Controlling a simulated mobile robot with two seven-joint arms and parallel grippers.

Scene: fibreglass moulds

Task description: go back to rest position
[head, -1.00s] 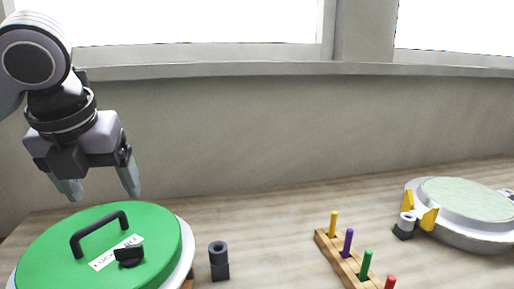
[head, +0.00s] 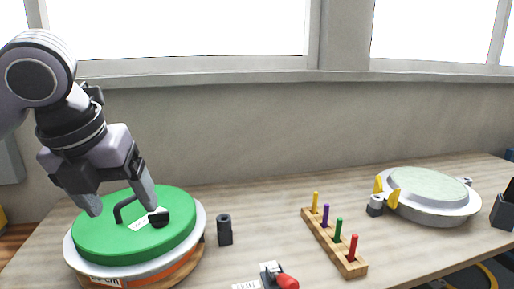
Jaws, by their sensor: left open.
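My left gripper (head: 122,200) is at the left of the head view, its two fingers spread and pointing down. It is open and holds nothing. It hovers in front of or above a round mould with a green lid (head: 92,238), which has a black handle (head: 124,206), a black knob (head: 158,217) and a white label. The left fingers overlap the lid in the picture; I see no clear contact. My right gripper is not in view.
A dark cylinder on a block (head: 224,230) stands right of the green lid. A wooden rack (head: 334,250) holds several coloured pegs. A round grey mould (head: 430,196) with yellow clamps sits at right. A red-tipped object (head: 287,282) is at the front edge. Wall and windows stand behind.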

